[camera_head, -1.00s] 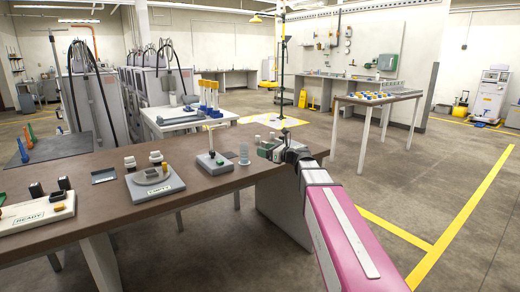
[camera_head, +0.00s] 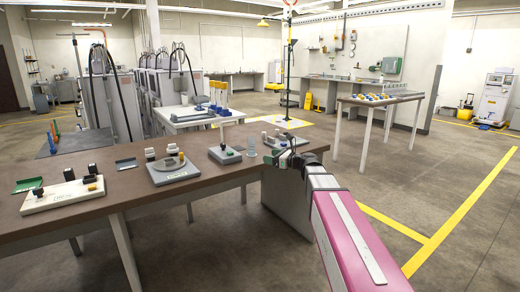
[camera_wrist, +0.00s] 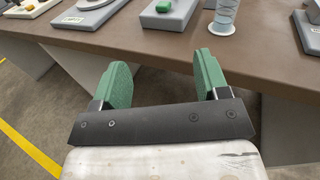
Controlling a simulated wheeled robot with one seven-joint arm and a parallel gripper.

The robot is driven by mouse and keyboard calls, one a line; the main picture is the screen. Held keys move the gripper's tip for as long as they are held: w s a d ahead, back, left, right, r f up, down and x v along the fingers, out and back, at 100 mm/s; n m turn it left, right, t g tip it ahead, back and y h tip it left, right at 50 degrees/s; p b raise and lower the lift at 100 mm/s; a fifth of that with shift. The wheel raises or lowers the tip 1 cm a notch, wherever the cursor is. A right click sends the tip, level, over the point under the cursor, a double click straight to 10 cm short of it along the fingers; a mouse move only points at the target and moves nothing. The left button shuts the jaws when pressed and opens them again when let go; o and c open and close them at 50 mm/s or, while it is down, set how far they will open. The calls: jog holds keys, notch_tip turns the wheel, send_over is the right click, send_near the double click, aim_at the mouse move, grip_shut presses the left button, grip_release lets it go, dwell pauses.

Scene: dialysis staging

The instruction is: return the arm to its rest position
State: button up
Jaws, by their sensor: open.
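My arm (camera_head: 352,240) stretches from the bottom right of the head view to the table's right end. My gripper (camera_head: 286,160) is at its tip, by the right edge of the brown table (camera_head: 130,185). In the wrist view my gripper (camera_wrist: 160,75) shows two green fingers spread well apart with nothing between them. Beyond the fingers are the table edge, a translucent cylinder (camera_wrist: 224,18) and a grey block with a green part (camera_wrist: 168,12).
On the table stand a cream device (camera_head: 62,194), a grey device (camera_head: 172,170), a green tray (camera_head: 28,184) and a small grey block (camera_head: 224,155). A second table (camera_head: 380,100) with blue and yellow items stands behind right. Open floor lies right of my arm.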

jog(key=s+d+f+n+g+h, duration=0.1)
jog(key=s+f+n+g+h, duration=0.2)
jog(key=s+f+n, duration=0.5)
jog(key=s+d+f+n+g+h, duration=0.2)
jog(key=s+f+n+h, duration=0.15)
jog(key=f, duration=0.75)
jog(key=s+d+f+n+g+h, duration=0.2)
jog(key=s+d+f+n+h, duration=0.2)
jog(key=s+d+f+n, duration=0.1)
jog(key=s+d+f+n+g+h, duration=0.2)
jog(key=s+d+f+n, duration=0.3)
jog(key=s, duration=0.5)
notch_tip(320, 180, down, 2)
jog(key=shift+f+n+h, duration=0.1)
jog(key=shift+n+h, duration=0.75)
jog(key=shift+n, duration=0.1)
